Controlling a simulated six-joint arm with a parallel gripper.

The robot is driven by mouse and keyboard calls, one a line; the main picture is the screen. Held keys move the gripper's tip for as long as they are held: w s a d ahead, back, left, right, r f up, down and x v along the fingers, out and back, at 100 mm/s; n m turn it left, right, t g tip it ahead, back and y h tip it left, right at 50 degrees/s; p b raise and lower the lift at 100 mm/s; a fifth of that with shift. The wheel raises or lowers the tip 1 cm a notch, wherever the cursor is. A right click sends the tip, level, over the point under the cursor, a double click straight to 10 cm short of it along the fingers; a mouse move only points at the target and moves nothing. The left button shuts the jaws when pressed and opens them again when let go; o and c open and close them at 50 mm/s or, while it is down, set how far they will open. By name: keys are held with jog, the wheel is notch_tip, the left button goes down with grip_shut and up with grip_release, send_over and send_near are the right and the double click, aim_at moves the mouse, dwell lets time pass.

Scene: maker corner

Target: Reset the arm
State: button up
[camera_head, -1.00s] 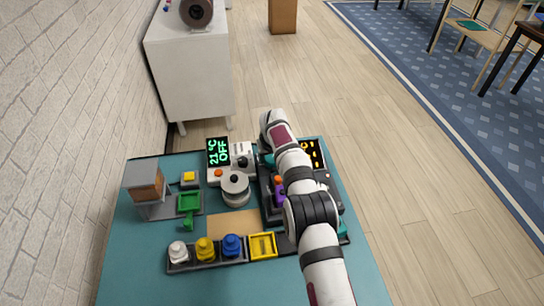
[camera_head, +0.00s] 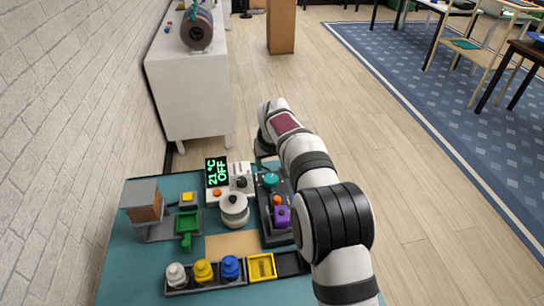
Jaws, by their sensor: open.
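My white arm with dark joint bands (camera_head: 345,225) runs from the far edge of the teal table (camera_head: 125,255) towards the camera and leaves the picture at the bottom. It passes over the right part of the table and hides what lies beneath it. I see no gripper fingers in the head view.
A purple block (camera_head: 282,217) sits beside the arm.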

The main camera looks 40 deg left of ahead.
jog(key=v, duration=0.4)
jog(key=d+r+m, duration=0.4)
jog(key=d+r, duration=0.1)
jog(key=d, duration=0.9)
jog(key=s+d+r+m+g+h, duration=0.1)
jog(key=s+d+m, duration=0.1)
jog(key=s+d, duration=0.45)
jog(key=s+d+r+m+g+h, duration=0.1)
jog(key=s+d+r+m, duration=0.15)
jog(key=d, duration=0.65)
jog(key=s+d+f+m+g, duration=0.1)
jog(key=s+d+f+m, duration=0.1)
jog(key=s, duration=0.8)
jog(key=s+d+f+m+y, duration=0.1)
jog(key=s+d+f+m, duration=0.2)
jog(key=s, duration=0.7)
jog(key=d+m, duration=0.2)
jog(key=d, duration=0.2)
jog(key=shift+s+d+g, duration=0.15)
jog(key=shift+s+g, duration=0.2)
jog(key=shift+g, duration=0.05)
jog(key=shift+f, duration=0.15)
